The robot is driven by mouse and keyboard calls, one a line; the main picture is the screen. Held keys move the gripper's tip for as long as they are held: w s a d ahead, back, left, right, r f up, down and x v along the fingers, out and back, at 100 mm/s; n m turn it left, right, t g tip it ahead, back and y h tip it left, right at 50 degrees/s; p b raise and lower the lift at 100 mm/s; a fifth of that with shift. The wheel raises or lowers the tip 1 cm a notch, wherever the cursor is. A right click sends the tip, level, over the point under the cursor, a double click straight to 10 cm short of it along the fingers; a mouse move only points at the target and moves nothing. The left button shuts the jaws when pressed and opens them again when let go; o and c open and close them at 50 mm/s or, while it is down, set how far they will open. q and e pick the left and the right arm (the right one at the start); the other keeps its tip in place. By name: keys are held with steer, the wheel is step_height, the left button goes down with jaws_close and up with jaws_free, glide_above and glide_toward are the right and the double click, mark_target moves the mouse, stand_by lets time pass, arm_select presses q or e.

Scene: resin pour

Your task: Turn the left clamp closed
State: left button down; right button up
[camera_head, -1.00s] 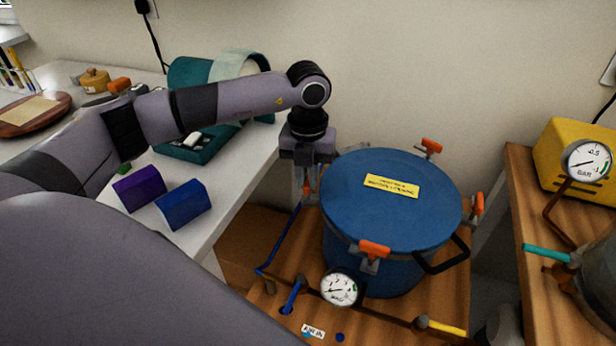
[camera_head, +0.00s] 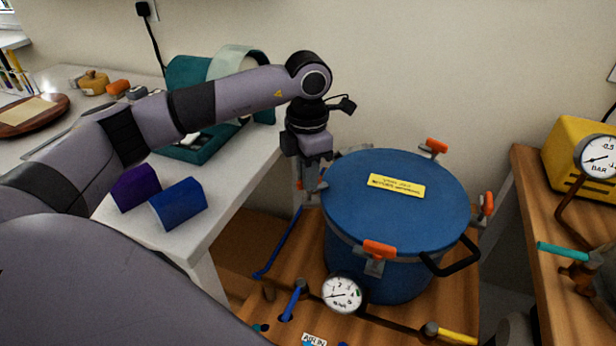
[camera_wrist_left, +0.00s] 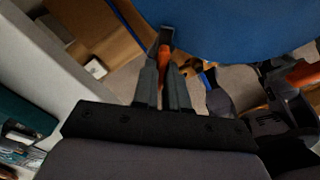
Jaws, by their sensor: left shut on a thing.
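The blue pot (camera_head: 395,205) has a round blue lid with a yellow label. The left clamp (camera_wrist_left: 164,57), with an orange handle, is at the lid's left edge. My left gripper (camera_head: 311,192) points down there, and its fingers (camera_wrist_left: 163,75) are shut on the orange handle in the left wrist view. In the head view the fingers hide most of this clamp, so its exact turn is unclear. Other orange-handled clamps sit at the front (camera_head: 380,250), right (camera_head: 487,204) and back (camera_head: 436,147) of the lid. My right gripper is not in view.
A pressure gauge (camera_head: 342,293) and pipe are in front of the pot. A white table (camera_head: 215,235) with purple (camera_head: 135,187) and blue (camera_head: 178,204) blocks is at left. A yellow machine (camera_head: 575,150) stands on the right wooden bench.

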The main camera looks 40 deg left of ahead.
arm_select(q)
steer(key=m+b, duration=0.1)
steer(key=m, duration=0.3)
steer(key=shift+a+m, duration=0.1)
steer(key=shift+m, duration=0.2)
stand_by(0.5)
steer(key=c, duration=1.2)
jaws_free()
steer(key=shift+o, duration=0.2)
steer(key=shift+r, duration=3.65)
